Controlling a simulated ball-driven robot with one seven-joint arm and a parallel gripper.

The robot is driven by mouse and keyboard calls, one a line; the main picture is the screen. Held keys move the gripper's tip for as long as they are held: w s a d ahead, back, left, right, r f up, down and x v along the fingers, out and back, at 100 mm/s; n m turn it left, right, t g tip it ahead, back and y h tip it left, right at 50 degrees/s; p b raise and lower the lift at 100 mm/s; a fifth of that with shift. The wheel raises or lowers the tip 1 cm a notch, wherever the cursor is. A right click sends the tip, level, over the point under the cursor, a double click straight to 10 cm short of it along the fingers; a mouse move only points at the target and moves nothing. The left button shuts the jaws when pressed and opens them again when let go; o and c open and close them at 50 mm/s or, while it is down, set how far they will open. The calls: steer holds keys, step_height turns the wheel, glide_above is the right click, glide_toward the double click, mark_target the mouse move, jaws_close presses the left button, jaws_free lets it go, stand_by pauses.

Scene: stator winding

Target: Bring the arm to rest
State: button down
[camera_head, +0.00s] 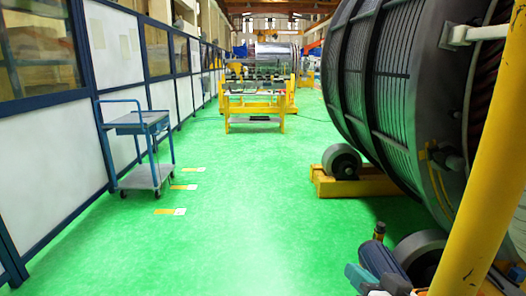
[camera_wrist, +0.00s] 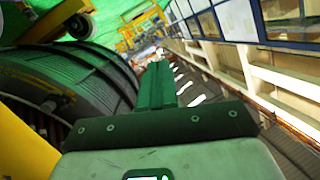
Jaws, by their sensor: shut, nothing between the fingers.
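My gripper (camera_wrist: 158,80) shows in the wrist view, with its dark green fingers together and nothing between them. It points out into the hall, clear of the things around it. The wrist view is strongly tilted. The big ribbed stator (camera_wrist: 80,80) lies to the left of the fingers there, and it also fills the right side of the head view (camera_head: 385,90). My gripper and arm do not show clearly in the head view.
A yellow post (camera_head: 485,180) stands close at the right, near a motor (camera_head: 382,262) and rollers (camera_head: 342,162). A blue trolley (camera_head: 140,180) stands by the left partition (camera_head: 40,150). A yellow workbench (camera_head: 255,105) stands farther back. The green floor (camera_head: 245,215) between is clear.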

steer(key=s+d+f+g+h, duration=0.1)
steer(key=s+d+f+g, duration=0.1)
steer(key=s+f, duration=0.35)
steer(key=s+d+f+g+h+p, duration=0.1)
steer(key=s+d+f+g, duration=0.2)
steer(key=f, duration=0.4)
steer(key=s+d+f+g+h, duration=0.1)
steer(key=s+d+f+g, duration=0.1)
steer(key=s+f, duration=0.4)
steer(key=s+d+f+g, duration=0.1)
steer(key=s+f+g, duration=0.1)
steer(key=s, duration=0.4)
steer(key=s+f+g+p, duration=0.1)
steer(key=s+f+g, duration=0.1)
steer(key=s, duration=0.4)
steer(key=s+d+f+g+h, duration=0.1)
steer(key=s+f+g, duration=0.2)
steer(key=s, duration=0.3)
steer(key=shift+d+f, duration=0.25)
steer(key=shift+d, duration=0.05)
steer(key=shift+s, duration=0.15)
